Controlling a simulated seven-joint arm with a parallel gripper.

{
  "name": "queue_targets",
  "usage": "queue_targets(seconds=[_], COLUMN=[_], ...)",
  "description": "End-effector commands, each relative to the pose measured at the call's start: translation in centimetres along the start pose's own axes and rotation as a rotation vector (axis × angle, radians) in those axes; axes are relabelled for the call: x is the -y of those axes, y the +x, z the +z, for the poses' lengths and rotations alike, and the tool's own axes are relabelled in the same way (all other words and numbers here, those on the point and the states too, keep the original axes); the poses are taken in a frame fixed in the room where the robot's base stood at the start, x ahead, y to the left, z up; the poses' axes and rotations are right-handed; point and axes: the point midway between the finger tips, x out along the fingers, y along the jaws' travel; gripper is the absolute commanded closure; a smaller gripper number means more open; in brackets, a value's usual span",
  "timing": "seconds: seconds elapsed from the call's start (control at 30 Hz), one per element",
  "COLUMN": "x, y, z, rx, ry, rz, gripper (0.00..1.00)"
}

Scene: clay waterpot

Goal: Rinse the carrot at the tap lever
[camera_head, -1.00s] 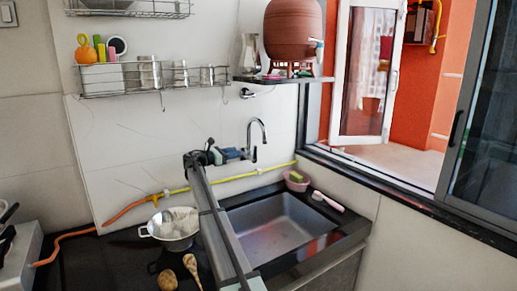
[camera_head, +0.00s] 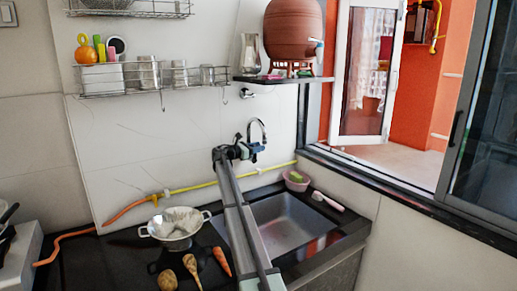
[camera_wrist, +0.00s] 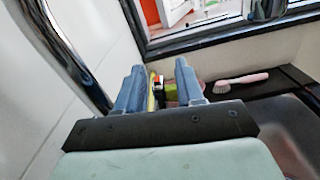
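The orange carrot (camera_head: 221,261) lies on the dark counter left of the sink (camera_head: 285,222), well away from my gripper. The chrome tap (camera_head: 263,126) stands at the wall behind the sink. My gripper (camera_head: 260,147) is just below the tap's curved spout; I cannot tell whether it touches it. In the wrist view, my gripper's blue fingers (camera_wrist: 160,88) are apart with a gap between them and nothing held. Chrome tap parts (camera_wrist: 62,45) pass close on the left in that view. The tap lever cannot be made out clearly; my gripper and arm cover that area.
A metal colander (camera_head: 174,238) stands left of my arm, with a potato (camera_head: 167,280) and a pale root (camera_head: 192,270) in front. A pink bowl (camera_head: 296,181) and a brush (camera_head: 328,201) sit behind the sink. A shelf (camera_head: 285,79) with a clay pot (camera_head: 293,32) is above.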

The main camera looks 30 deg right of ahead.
Motion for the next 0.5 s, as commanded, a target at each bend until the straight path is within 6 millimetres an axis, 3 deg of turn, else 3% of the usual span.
queue_targets(seconds=[0.4,0.5], x=[0.02,0.02], y=[0.74,0.73], z=[-0.01,-0.01], rx=[0.000,0.000], ry=[0.000,0.000], rz=[0.000,0.000], gripper=[0.63,0.70])
